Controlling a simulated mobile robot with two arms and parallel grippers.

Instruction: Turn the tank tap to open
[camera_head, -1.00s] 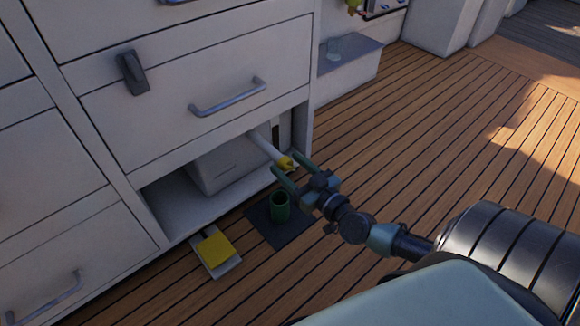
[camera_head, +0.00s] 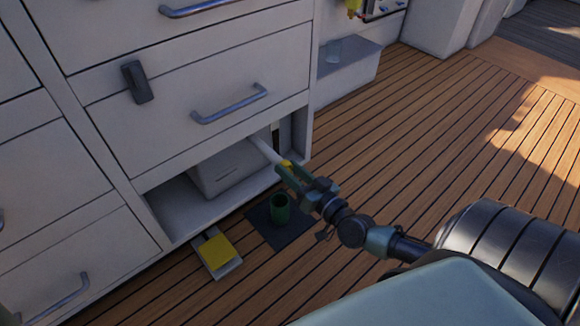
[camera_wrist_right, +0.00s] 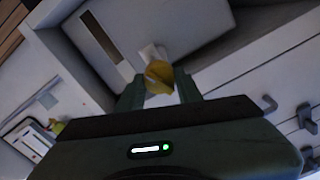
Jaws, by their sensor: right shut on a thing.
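The tank (camera_head: 224,166) is a pale box inside the open bay under the drawers. A white spout (camera_head: 265,150) sticks out of it toward the deck, with the yellow tap (camera_head: 287,163) at its end. My right gripper (camera_head: 290,171) is at the tap with its green fingers closed on it. In the right wrist view the yellow tap (camera_wrist_right: 159,77) sits between the two fingers, with the white spout behind it. The tap's handle position is hard to make out. My left gripper is not in view.
A green cup (camera_head: 280,211) stands on a dark mat (camera_head: 264,231) below the tap. Drawer handles (camera_head: 229,104) jut out above. The wooden deck at right is clear.

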